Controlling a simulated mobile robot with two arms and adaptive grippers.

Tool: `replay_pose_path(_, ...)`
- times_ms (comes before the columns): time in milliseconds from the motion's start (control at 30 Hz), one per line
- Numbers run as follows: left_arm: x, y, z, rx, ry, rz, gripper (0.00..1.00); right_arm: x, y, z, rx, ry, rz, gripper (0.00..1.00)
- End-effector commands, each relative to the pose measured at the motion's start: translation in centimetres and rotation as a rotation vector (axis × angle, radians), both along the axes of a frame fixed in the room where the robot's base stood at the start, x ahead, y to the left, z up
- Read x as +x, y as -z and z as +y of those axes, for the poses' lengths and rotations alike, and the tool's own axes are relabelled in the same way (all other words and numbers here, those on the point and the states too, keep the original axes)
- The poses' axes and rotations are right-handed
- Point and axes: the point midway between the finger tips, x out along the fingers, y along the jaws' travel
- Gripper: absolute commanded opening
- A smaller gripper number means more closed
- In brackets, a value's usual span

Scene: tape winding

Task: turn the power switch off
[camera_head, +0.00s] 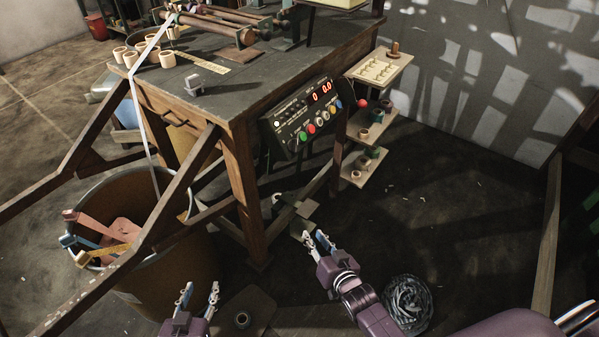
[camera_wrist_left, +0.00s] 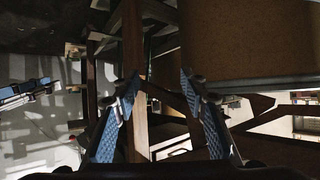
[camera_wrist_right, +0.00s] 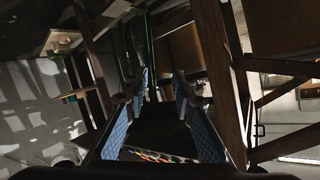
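A black control panel (camera_head: 300,116) is mounted on the front of the wooden workbench. Its red digits (camera_head: 321,92) are lit. A row of coloured buttons, with a green one (camera_head: 302,136) and a red one (camera_head: 311,128), runs along its lower part. The power switch is too small to tell apart from the other controls at the panel's left end. My right gripper (camera_head: 319,242) is open and empty, below the panel and apart from it. It also shows open in the right wrist view (camera_wrist_right: 160,76). My left gripper (camera_head: 200,293) is open and empty, low beside the barrel; the left wrist view (camera_wrist_left: 159,76) agrees.
The workbench (camera_head: 225,100) has wooden legs and slanted beams near my left side. A large brown barrel (camera_head: 180,265) holding tools stands at left. Small shelves (camera_head: 368,135) with spools jut out right of the panel. Open floor (camera_head: 460,210) lies to the right.

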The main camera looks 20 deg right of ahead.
Motion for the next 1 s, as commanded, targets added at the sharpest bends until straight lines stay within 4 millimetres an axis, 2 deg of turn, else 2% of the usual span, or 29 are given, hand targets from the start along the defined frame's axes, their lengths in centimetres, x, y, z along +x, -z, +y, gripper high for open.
replay_pose_path(33, 1.3, -1.4, -0.5, -0.02, 0.003, -0.083, 0.4, 2.1, -1.2, 0.0, 0.037, 0.009, -0.093, 0.24)
replay_pose_path(100, 2.4, -5.3, -0.9, -0.046, 0.005, -0.185, 0.4, 4.1, -4.9, 0.0, 0.091, 0.017, -0.211, 0.24)
replay_pose_path(167, 2.8, -8.8, -1.1, -0.066, 0.006, -0.269, 0.4, 5.3, -8.1, 0.0, 0.136, 0.019, -0.305, 0.24)
replay_pose_path(200, 2.9, -10.9, -1.2, -0.08, 0.007, -0.321, 0.4, 5.8, -10.1, 0.0, 0.163, 0.018, -0.364, 0.24)
replay_pose_path(300, 2.4, -15.7, -1.3, -0.108, 0.01, -0.432, 0.4, 6.3, -14.6, 0.0, 0.222, 0.011, -0.488, 0.24)
replay_pose_path(400, 1.6, -19.3, -1.2, -0.128, 0.012, -0.512, 0.4, 6.2, -18.0, -0.1, 0.265, 0.001, -0.579, 0.24)
replay_pose_path(500, 1.0, -21.6, -1.1, -0.141, 0.013, -0.562, 0.4, 5.9, -20.1, -0.2, 0.29, -0.007, -0.631, 0.24)
replay_pose_path(667, 0.6, -23.7, -1.1, -0.156, 0.015, -0.618, 0.4, 6.4, -21.6, -0.1, 0.303, -0.012, -0.659, 0.24)
replay_pose_path(1000, -0.6, -28.7, -1.5, -0.221, 0.027, -0.849, 0.4, 11.0, -23.1, 0.5, 0.301, -0.012, -0.657, 0.24)
